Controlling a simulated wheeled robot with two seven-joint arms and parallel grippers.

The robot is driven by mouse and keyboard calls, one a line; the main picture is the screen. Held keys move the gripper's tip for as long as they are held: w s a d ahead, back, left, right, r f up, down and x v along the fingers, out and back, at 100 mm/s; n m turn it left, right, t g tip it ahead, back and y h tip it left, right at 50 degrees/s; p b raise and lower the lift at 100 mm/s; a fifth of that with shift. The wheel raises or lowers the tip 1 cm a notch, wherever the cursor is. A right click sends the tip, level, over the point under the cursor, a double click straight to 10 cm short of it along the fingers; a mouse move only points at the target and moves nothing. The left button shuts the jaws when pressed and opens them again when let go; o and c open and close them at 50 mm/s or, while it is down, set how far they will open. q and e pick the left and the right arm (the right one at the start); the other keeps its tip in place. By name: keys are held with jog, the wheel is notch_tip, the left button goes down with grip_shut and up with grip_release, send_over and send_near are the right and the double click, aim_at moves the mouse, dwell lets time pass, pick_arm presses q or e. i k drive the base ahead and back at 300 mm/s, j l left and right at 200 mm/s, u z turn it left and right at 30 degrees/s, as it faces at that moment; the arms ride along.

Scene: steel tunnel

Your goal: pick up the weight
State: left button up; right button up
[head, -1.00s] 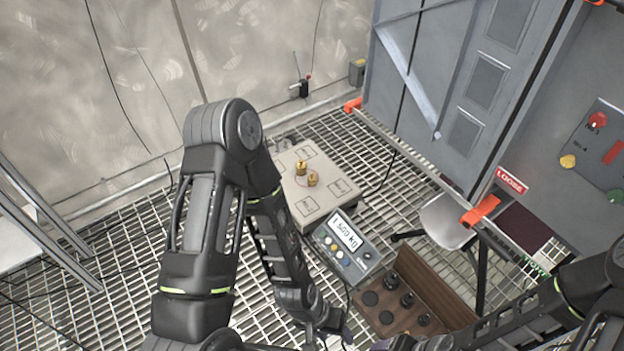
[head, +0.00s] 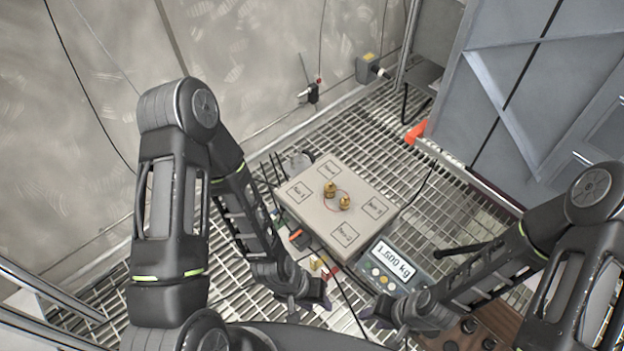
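Two small brass weights stand near the middle of the square beige scale platform (head: 300,205): one further back (head: 330,189), one nearer and to the right (head: 345,202). The scale's display (head: 392,262) reads 1.500 kg. A small brass-coloured piece (head: 316,263) shows below the platform's near left edge, close to my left gripper; I cannot tell what it is. My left gripper (head: 309,305) is low in front of the platform, fingers apart and seemingly empty. My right gripper (head: 382,325) is near the display, fingers apart and seemingly empty. Neither touches the weights on the platform.
A wooden block with dark weights (head: 470,327) is at lower right, partly hidden by my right arm. The floor is steel grating (head: 130,250). A wall stands behind, with a grey cabinet (head: 510,80) at right. Cables run near the scale.

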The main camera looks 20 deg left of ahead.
aim_at(344, 202)
jog(key=i+j, duration=0.15)
jog(key=j, duration=0.25)
jog(key=i+j, duration=0.15)
jog(key=j, duration=0.3)
jog(key=i+j, duration=0.1)
jog(key=j, duration=0.3)
jog(key=i+j, duration=0.15)
jog(key=j, duration=0.25)
jog(key=i+j, duration=0.15)
jog(key=j, duration=0.3)
jog(key=i+j, duration=0.15)
jog(key=j, duration=0.25)
jog(key=i+j, duration=0.15)
jog(key=j, duration=0.25)
jog(key=j+z, duration=0.25)
jog(key=l+z, duration=0.1)
jog(key=z, duration=2.2)
jog(key=j+z, duration=0.1)
jog(key=z, duration=0.15)
jog(key=i+j, duration=0.4)
